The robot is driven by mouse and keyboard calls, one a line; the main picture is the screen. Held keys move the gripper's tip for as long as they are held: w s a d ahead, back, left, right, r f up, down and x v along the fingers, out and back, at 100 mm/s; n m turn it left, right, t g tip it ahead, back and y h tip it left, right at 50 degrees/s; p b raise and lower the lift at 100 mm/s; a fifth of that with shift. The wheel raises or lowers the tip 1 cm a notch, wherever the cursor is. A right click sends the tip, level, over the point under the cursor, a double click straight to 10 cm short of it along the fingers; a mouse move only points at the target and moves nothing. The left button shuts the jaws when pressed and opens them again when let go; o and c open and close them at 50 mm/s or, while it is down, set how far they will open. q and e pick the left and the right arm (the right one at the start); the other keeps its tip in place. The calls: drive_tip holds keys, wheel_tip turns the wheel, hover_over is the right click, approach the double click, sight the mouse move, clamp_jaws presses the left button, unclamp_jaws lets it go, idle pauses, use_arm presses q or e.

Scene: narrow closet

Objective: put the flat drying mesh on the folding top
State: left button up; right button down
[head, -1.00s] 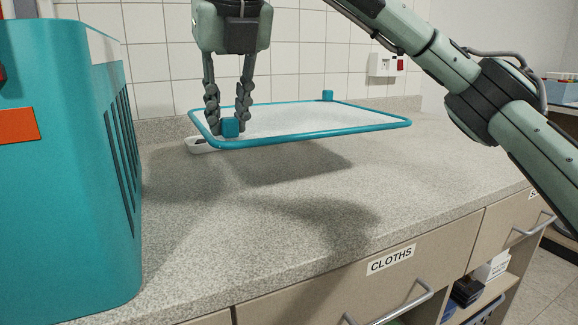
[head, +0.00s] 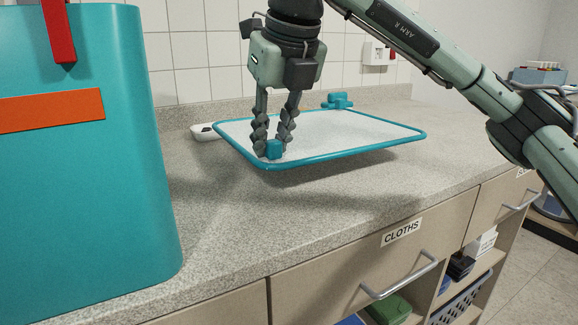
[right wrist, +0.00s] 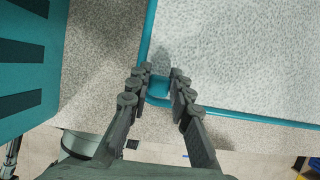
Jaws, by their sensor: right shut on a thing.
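The flat drying mesh (head: 345,130) is a white sheet in a teal rim with a teal tab at its near left corner and another at its far side. My right gripper (head: 272,142) points down and is shut on the near left tab, which also shows between the fingers in the right wrist view (right wrist: 158,88). The mesh is roughly level, close above the speckled worktop (head: 225,220), with its shadow beneath. I cannot tell if any edge touches. No separate folding top can be made out. My left gripper is not in view.
A large teal bin (head: 85,190) with an orange label stands close on the left. A small white object (head: 204,132) lies behind the mesh's left corner. The tiled wall runs behind. A drawer marked CLOTHS (head: 400,240) is below the worktop's front edge.

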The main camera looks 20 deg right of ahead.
sight(290, 158)
drive_tip(key=shift+s+d+f, duration=0.15)
drive_tip(key=shift+d+f, duration=0.25)
drive_tip(key=shift+d, duration=0.2)
drive_tip(key=shift+s+d+f, duration=0.1)
drive_tip(key=shift+d+f, duration=0.3)
drive_tip(key=shift+d, duration=0.2)
drive_tip(key=shift+f, duration=2)
drive_tip(key=c, duration=1.4)
unclamp_jaws()
drive_tip(key=shift+o, duration=0.2)
drive_tip(key=shift+r, duration=0.1)
